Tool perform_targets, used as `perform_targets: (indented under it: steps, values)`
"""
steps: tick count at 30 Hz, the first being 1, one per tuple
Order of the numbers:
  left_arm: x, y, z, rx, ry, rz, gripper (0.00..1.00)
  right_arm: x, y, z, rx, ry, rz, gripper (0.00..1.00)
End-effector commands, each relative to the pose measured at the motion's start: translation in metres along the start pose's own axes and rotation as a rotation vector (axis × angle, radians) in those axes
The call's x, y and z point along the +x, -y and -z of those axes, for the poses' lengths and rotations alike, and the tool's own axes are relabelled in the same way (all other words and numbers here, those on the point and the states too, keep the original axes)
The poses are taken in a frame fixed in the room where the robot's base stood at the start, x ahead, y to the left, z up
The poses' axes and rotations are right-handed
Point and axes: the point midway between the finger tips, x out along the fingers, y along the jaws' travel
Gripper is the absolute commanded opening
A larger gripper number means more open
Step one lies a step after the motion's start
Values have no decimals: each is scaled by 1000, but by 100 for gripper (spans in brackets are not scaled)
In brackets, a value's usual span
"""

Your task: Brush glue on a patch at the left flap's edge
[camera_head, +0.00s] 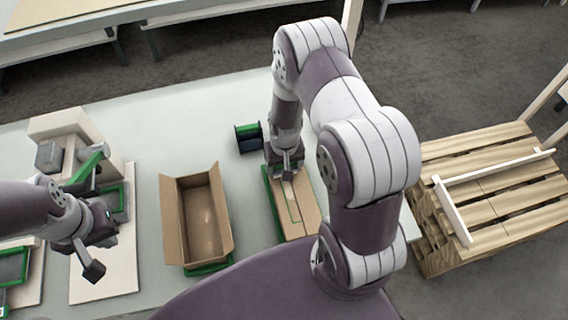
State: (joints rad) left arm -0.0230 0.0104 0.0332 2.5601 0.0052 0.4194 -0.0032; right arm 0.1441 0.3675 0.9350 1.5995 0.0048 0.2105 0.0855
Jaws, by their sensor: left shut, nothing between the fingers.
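A flat brown cardboard box (305,208) lies on a green-edged base on the table, with a seam along its top and a thin green line beside it. My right gripper (288,175) is over the far end of this box; its fingers are too small and dark to tell whether they are open or hold a brush. An open cardboard box (203,222) with flaps spread stands to its left, empty. My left gripper (94,270) is shut and empty above a pale board at the left. I cannot make out the glue or a glued patch.
A dark green-edged holder (249,138) stands beyond the boxes. A beige fixture with green parts (68,125) stands on the pale board (105,283) at the left. A wooden pallet (490,190) stands right of the table (150,150). Bare table lies between fixture and open box.

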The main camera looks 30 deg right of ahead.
Motion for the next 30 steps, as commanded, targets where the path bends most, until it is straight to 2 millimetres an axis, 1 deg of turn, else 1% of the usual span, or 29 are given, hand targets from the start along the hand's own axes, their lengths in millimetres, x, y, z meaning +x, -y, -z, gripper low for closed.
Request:
perform_targets:
  steps: [11,30]
  values:
    - [1,0,0,0,0,0,0,1,0,0,0,-1,0,32]
    - [7,0,-1,0,0,0,0,8,0,0,0,0,0,32]
